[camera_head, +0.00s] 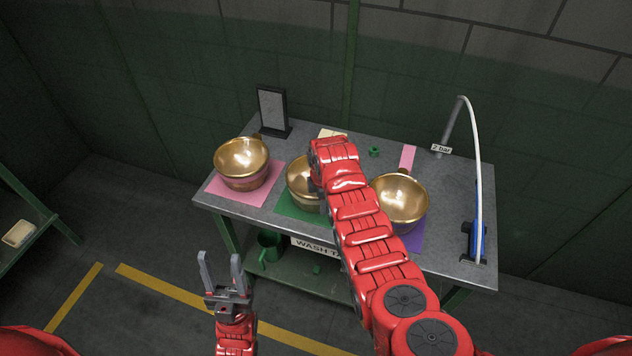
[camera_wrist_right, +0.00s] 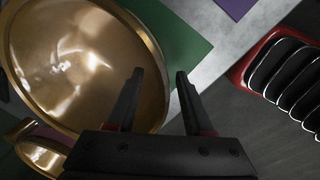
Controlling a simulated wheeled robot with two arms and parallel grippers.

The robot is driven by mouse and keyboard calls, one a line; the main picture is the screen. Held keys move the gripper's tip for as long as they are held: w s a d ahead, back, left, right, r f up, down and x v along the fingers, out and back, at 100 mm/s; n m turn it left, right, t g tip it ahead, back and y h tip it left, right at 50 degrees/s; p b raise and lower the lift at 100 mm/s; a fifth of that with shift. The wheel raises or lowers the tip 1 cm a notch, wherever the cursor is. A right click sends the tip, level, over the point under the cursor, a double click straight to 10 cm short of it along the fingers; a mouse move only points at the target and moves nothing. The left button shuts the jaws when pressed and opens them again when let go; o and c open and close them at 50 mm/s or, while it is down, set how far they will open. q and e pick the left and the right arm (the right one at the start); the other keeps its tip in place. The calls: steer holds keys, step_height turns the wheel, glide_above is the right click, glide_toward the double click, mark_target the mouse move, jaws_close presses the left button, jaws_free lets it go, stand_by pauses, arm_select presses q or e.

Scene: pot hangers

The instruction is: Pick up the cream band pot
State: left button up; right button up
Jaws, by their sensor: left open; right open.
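Three brass pots stand on the wash table: a left pot (camera_head: 243,163) on a pink mat, a middle pot (camera_head: 302,180) on a green mat, and a right pot (camera_head: 400,200) on a purple mat. The left pot's band looks pinkish; I cannot make out a cream band on any. My right arm partly covers the middle pot and hides its gripper in the head view. In the right wrist view, my right gripper (camera_wrist_right: 160,74) is open beside a large pot (camera_wrist_right: 80,65), its rim appearing between the fingers. My left gripper (camera_head: 221,258) is open and empty, in front of the table.
The wash table (camera_head: 455,225) has a dark framed panel (camera_head: 272,110) at its back left. A hose stand (camera_head: 478,235) with a white hose is at its right end. A green mug (camera_head: 269,246) sits on the lower shelf. A green side shelf (camera_head: 35,215) is at left.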

steer(key=shift+f, duration=0.65)
steer(key=shift+c, duration=0.2)
jaws_close()
steer(key=shift+w, duration=0.1)
stand_by(0.8)
